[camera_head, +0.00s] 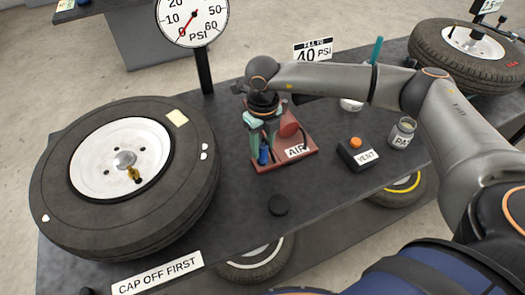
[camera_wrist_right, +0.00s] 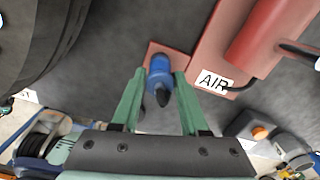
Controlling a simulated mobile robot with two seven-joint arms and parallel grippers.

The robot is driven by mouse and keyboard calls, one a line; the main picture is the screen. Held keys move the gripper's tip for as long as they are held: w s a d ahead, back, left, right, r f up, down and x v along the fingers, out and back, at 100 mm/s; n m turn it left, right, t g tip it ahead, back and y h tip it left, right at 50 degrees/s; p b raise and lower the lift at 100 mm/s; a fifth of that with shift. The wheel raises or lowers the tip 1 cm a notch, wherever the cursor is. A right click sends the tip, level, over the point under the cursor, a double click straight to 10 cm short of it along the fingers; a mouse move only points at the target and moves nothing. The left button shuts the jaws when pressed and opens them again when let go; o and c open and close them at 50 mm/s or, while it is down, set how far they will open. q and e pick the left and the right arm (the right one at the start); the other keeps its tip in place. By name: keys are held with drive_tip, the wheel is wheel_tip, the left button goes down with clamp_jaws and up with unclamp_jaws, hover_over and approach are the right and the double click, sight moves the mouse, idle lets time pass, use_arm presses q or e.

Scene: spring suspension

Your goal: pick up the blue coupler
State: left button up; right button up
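The blue coupler (camera_head: 263,156) stands at the left side of the red air unit labelled AIR (camera_head: 286,163). In the right wrist view the blue coupler (camera_wrist_right: 160,72) lies between the green fingers of my right gripper (camera_wrist_right: 158,88), with its dark tip towards the palm. The fingers are apart, with a gap visible on each side of the coupler. In the head view my right gripper (camera_head: 262,137) comes down from above over the unit and partly hides it. My left gripper does not show in either view.
A large tire (camera_head: 60,215) with a brass valve lies at the left. A gauge (camera_head: 192,20) stands behind. Another tire (camera_head: 465,60) lies at the far right.

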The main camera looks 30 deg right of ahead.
clamp_jaws()
drive_tip(key=shift+r, duration=0.1)
idle(0.3)
wheel_tip(320, 180, up, 10)
drive_tip(key=shift+r+b, duration=0.1)
drive_tip(key=shift+b, duration=0.35)
drive_tip(key=shift+r+p, duration=0.75)
drive_tip(key=shift+r, duration=0.6)
